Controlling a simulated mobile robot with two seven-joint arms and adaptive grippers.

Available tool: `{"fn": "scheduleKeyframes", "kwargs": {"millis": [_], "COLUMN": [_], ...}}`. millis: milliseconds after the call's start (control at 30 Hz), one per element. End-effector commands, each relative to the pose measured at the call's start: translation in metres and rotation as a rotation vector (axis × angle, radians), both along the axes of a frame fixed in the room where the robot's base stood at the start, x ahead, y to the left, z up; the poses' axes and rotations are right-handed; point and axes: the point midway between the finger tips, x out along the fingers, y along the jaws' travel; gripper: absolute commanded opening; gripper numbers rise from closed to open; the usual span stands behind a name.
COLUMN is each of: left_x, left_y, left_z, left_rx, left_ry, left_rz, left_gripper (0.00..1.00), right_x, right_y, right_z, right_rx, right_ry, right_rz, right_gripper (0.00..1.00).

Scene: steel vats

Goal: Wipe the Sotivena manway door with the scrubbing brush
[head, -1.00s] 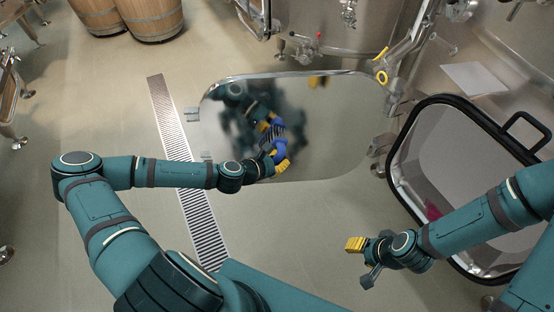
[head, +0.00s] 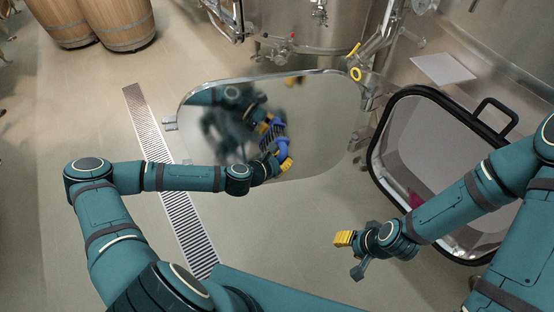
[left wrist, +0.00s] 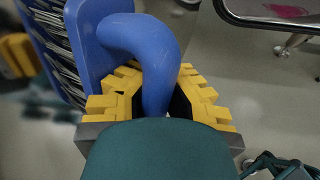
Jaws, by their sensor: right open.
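The manway door (head: 325,115) is a shiny, rounded steel panel in the middle of the head view, mirroring my arm. My left gripper (head: 284,161) is in front of its lower edge, yellow fingers shut on the blue scrubbing brush (head: 281,146). In the left wrist view the fingers clasp the curved blue handle (left wrist: 150,50). The pale bristles (left wrist: 52,45) point left, towards a blurred reflection. Whether they touch the door I cannot tell. My right gripper (head: 350,255) is open and empty, low and to the right of the door.
A black-rimmed metal tub or hatch (head: 440,150) with a handle and a pink patch stands at the right. A steel vat (head: 310,25) is behind the door. Wooden barrels (head: 120,25) stand at the back left. A floor grate (head: 165,170) crosses the clear floor.

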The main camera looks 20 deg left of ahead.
Motion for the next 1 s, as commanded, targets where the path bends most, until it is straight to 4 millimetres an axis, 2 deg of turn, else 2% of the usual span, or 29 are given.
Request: {"fn": "scheduleKeyframes", "kwargs": {"millis": [367,1000], "left_x": [0.001,-0.047], "left_y": [-0.004,-0.030], "left_z": [0.000,0.000], "left_rx": [0.001,-0.001], "left_ry": [0.000,0.001], "left_rz": [0.001,-0.001], "left_gripper": [0.00,0.00], "right_x": [0.000,0.000], "right_y": [0.000,0.000], "right_z": [0.000,0.006], "right_rx": [0.000,0.000], "right_ry": [0.000,0.000], "right_rz": [0.000,0.000], "right_gripper": [0.47,0.47]}}
